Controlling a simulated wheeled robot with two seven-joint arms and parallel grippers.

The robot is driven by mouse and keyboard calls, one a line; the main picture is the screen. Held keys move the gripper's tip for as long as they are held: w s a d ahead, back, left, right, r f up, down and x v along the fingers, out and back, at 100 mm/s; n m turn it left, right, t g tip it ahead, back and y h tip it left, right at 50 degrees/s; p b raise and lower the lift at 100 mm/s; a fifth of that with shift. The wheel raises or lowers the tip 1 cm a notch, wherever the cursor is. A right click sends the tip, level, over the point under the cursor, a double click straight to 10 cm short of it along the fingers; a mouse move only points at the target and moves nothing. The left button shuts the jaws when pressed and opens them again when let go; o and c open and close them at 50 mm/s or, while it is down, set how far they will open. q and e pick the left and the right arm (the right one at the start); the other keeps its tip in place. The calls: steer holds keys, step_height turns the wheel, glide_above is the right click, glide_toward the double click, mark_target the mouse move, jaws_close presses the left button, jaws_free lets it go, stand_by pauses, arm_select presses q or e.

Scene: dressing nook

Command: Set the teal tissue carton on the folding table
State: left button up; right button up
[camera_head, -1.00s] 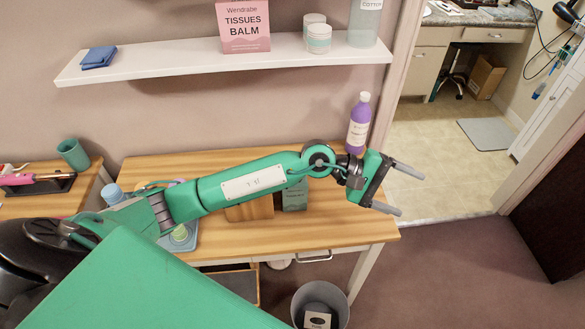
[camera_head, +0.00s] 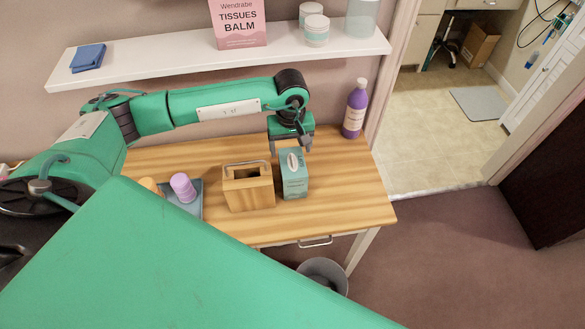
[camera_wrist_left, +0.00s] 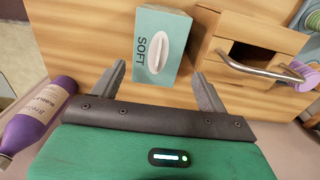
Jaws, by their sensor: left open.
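The teal tissue carton (camera_head: 294,182) stands upright on a wood-topped table (camera_head: 350,195), with a pale tissue opening on top. In the left wrist view the carton (camera_wrist_left: 150,70) shows "SOFT" on its top and lies ahead of the fingers, lined up with the gap between them. My left gripper (camera_head: 290,147) is open and empty, pointing down just behind and above the carton. Its two fingers (camera_wrist_left: 158,72) also show in the left wrist view. My right gripper is not in view. I cannot identify a separate folding table; this table has a drawer handle (camera_head: 316,242).
A wooden caddy (camera_head: 248,195) with a handle stands close left of the carton. A purple bottle (camera_head: 354,108) stands at the back right. A white shelf (camera_head: 180,62) hangs above. The table's right front is clear.

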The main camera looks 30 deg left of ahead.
mark_target(293, 162)
arm_select(q)
step_height(293, 162, down, 3)
steer(key=shift+r, duration=0.15)
steer(key=shift+f+p, duration=0.3)
steer(key=shift+f, duration=0.05)
steer(key=shift+d+f+p, duration=0.15)
steer(key=shift+f+p, duration=0.3)
steer(key=f+p, duration=0.1)
steer(key=f, duration=0.2)
steer(key=shift+s+d+f+p, duration=0.1)
steer(key=shift+d+f+p, duration=0.1)
steer(key=shift+p, duration=0.2)
steer(key=shift+f, duration=0.55)
steer(key=c, duration=0.9)
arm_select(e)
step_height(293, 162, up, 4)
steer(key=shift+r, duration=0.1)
arm_select(q)
steer(key=shift+r, duration=0.1)
